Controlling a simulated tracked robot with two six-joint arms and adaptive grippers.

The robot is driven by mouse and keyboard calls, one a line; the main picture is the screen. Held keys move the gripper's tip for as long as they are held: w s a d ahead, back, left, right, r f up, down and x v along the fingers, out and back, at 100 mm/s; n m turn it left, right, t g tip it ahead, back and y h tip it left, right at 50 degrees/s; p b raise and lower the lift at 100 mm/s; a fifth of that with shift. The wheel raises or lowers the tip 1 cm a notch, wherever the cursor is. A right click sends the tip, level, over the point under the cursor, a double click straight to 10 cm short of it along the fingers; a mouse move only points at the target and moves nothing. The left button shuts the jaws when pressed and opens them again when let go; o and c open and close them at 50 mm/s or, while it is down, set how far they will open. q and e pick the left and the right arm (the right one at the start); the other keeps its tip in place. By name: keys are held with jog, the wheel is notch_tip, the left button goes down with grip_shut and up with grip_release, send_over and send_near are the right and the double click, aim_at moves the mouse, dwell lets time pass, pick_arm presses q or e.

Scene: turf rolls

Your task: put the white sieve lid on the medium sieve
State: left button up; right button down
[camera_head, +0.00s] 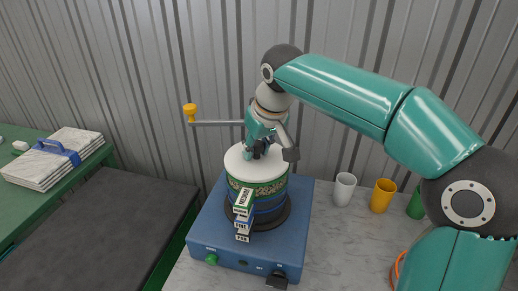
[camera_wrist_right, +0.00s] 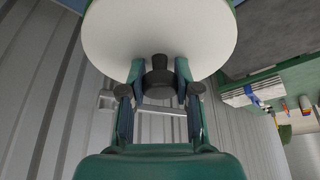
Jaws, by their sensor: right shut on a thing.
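The white sieve lid (camera_head: 238,165) lies flat over the top of the sieve stack in the head view. My right gripper (camera_head: 260,148) is above it, shut on its dark knob. In the wrist view the right gripper (camera_wrist_right: 159,82) has its fingers on either side of the knob (camera_wrist_right: 160,72), with the white lid (camera_wrist_right: 160,25) beyond. The medium sieve (camera_head: 268,188), green with a speckled band and a MEDIUM label, is directly under the lid. I see no gap between them, but cannot tell whether they touch all round. My left gripper is not in view.
Blue sieves labelled FINE and PAN are under the medium one on a blue shaker base (camera_head: 212,235). A grey rod with a yellow knob (camera_head: 190,109) stands out left behind the stack. White (camera_head: 344,188), yellow (camera_head: 382,195) and green cups stand right. A corrugated wall is behind.

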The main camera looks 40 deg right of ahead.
jog(key=shift+f, duration=0.15)
jog(key=c, duration=0.8)
grip_release()
jog(key=p+v, duration=0.1)
jog(key=v, duration=1.1)
jog(key=shift+s+p, duration=0.1)
jog(key=shift+p, duration=0.25)
jog(key=shift+r, duration=0.25)
